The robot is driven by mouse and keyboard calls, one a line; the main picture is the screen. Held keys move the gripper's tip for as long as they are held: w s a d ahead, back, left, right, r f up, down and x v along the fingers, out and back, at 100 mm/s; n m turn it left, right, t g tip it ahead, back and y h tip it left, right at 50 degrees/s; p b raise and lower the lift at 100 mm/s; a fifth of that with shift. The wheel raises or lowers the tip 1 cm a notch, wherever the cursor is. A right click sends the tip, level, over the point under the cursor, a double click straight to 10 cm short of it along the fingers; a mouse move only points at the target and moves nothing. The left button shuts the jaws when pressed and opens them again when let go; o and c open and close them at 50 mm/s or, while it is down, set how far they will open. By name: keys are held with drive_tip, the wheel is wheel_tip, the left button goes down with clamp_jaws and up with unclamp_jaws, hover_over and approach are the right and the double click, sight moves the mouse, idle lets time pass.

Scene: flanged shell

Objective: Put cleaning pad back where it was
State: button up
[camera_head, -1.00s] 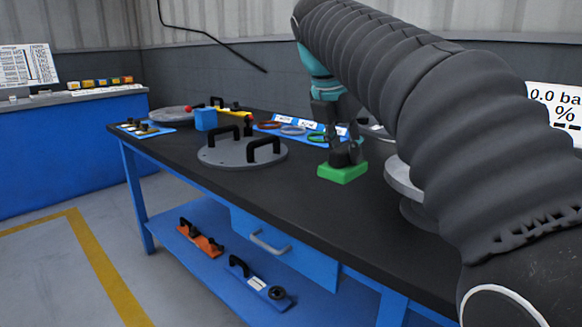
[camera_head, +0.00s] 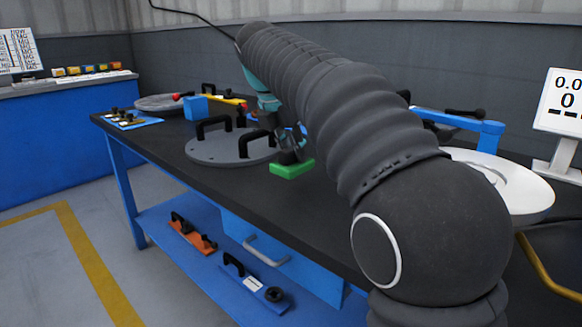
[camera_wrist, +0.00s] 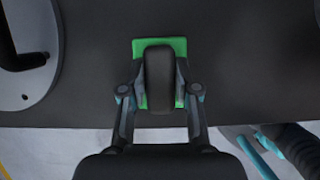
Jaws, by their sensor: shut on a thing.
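The cleaning pad is a green block (camera_head: 292,169) with a dark grip on top, near the front edge of the black bench in the head view. My gripper (camera_head: 290,145) is shut on its dark grip from above. In the wrist view the green pad (camera_wrist: 179,47) shows around the dark grip, with my gripper's fingers (camera_wrist: 158,92) on both sides of it. I cannot tell whether the pad touches the bench top or hangs just above it.
A grey round plate (camera_head: 215,152) with black handles lies left of the pad. A blue cube (camera_head: 195,108), a blue tool board (camera_head: 134,121) and a grey disc (camera_head: 160,103) are farther left. A white round flange (camera_head: 520,187) stands at right. The lower shelf holds an orange tool (camera_head: 193,237).

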sight(291, 167)
drive_tip(key=shift+w+a+f, duration=0.2)
drive_tip(key=shift+f, duration=0.3)
drive_tip(key=shift+f+b, duration=0.6)
drive_tip(key=shift+f, duration=1.1)
drive_tip(key=shift+f, duration=0.1)
drive_tip(key=o, duration=1)
drive_tip(key=p+v, duration=0.3)
drive_tip(key=v, duration=0.9)
